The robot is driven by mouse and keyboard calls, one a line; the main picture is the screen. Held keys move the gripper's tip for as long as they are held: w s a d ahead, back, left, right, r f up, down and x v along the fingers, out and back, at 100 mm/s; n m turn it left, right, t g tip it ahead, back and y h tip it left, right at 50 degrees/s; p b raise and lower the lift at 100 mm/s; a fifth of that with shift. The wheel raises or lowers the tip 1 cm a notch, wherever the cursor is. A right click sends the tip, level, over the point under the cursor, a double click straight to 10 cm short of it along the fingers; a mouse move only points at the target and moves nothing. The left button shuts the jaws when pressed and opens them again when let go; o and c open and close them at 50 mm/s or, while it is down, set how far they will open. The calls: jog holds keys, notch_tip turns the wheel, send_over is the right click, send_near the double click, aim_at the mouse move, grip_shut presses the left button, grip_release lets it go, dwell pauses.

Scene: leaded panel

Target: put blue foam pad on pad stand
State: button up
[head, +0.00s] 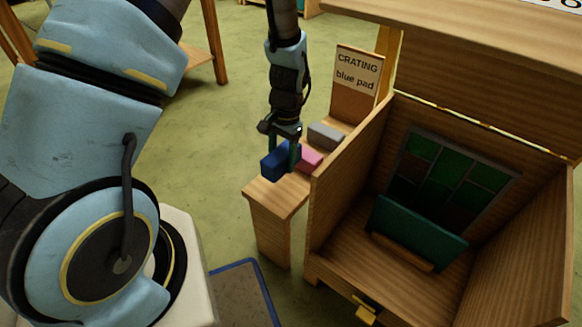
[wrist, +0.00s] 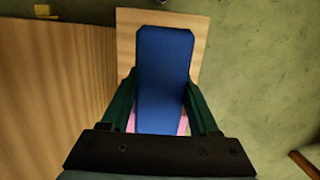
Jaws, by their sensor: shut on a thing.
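The blue foam pad (head: 271,164) is held between the fingers of my gripper (head: 285,155), at the front end of a narrow wooden stand (head: 272,194). In the wrist view the blue pad (wrist: 165,65) lies lengthwise between two dark green fingers, over the pale stand top (wrist: 126,35). A pink pad (head: 310,159) sits on the stand just behind the blue one, and a grey pad (head: 326,135) sits farther back. I cannot tell whether the blue pad touches the stand top.
A sign (head: 357,75) reading "CRATING blue pad" stands at the stand's back. To the right is an open wooden crate (head: 345,160) holding a leaded panel (head: 452,175) and a dark green pad (head: 415,228). Its wall rises close beside the stand. Floor is open to the left.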

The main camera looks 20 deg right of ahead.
aim_at(284, 149)
jog(key=shift+f+b, duration=0.45)
jog(key=shift+f, duration=2.95)
jog(key=shift+f, duration=0.15)
jog(key=o, duration=1.3)
jog(key=r, duration=0.4)
jog(key=d+r+p, duration=0.1)
jog(key=r, duration=0.3)
jog(key=w+r+p, duration=0.1)
jog(key=r, duration=0.3)
jog(key=shift+d+r, duration=0.15)
jog(key=shift+d, duration=0.15)
